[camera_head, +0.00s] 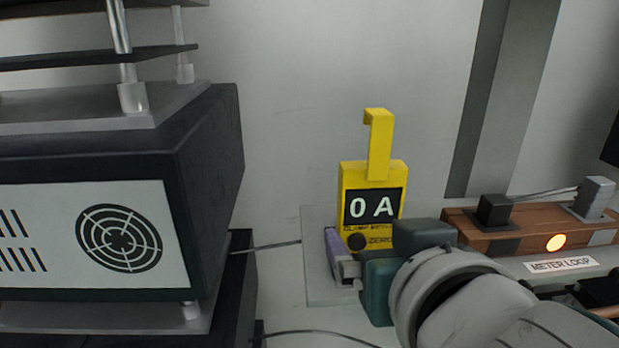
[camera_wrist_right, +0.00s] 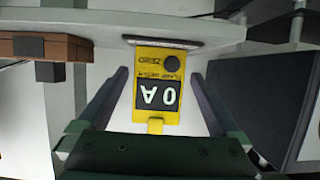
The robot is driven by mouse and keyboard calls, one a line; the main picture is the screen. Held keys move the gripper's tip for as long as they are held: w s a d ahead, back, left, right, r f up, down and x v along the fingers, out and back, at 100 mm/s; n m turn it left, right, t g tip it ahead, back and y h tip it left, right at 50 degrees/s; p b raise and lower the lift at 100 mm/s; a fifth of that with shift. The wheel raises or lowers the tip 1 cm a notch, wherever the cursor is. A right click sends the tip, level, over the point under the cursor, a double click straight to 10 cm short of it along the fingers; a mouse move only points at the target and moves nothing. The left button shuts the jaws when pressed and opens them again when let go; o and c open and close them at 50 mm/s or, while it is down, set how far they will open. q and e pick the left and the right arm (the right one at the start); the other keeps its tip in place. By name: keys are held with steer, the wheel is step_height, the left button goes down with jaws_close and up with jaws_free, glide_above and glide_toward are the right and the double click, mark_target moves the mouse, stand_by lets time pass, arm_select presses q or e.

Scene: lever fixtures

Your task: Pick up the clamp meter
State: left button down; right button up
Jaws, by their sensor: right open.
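The yellow clamp meter (camera_head: 372,185) stands upright in the head view, with a hooked jaw on top and a display reading 0 A. In the right wrist view the clamp meter (camera_wrist_right: 157,82) appears upside down between the two fingers. My right gripper (camera_wrist_right: 155,100) is open, with one finger on each side of the meter and a visible gap on both sides. In the head view my right gripper (camera_head: 345,262) is in front of the meter's lower part and hides some of it. My left gripper is not in view.
A dark box with a fan grille (camera_head: 120,238) stands at left. Cables run across the pale surface.

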mark_target(370, 229)
steer(key=shift+p+x, duration=0.3)
steer(key=shift+x, duration=1.6)
steer(key=shift+r, duration=0.1)
steer(key=c, duration=1.3)
